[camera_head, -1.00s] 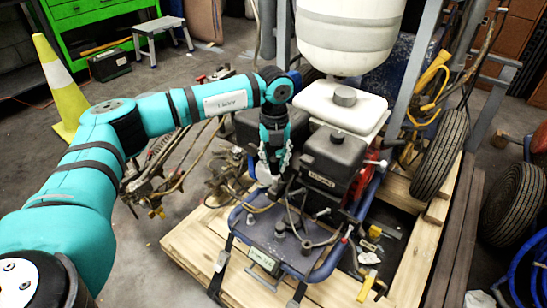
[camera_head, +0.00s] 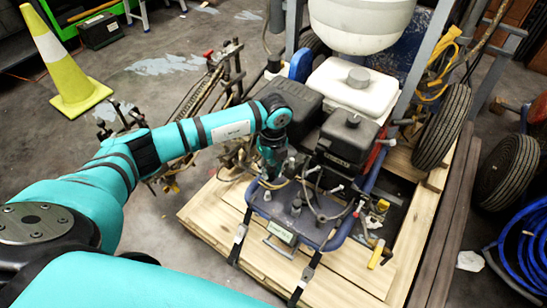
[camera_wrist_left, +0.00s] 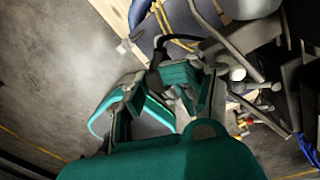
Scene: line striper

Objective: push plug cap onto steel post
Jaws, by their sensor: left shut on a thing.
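My left gripper (camera_head: 270,177) is low over the back left edge of the striper's blue deck (camera_head: 262,210), beside the engine. In the left wrist view its fingers (camera_wrist_left: 152,88) are closed around a small dark piece, apparently the plug cap (camera_wrist_left: 155,72), with a black lead curving away from it. My right gripper is out of view.
The black engine (camera_head: 346,143) stands close right of the gripper, with hoses and levers around it. A white tank (camera_head: 353,88) is behind. The striper rests on a wooden pallet (camera_head: 213,218). A yellow cone (camera_head: 65,70) stands at far left.

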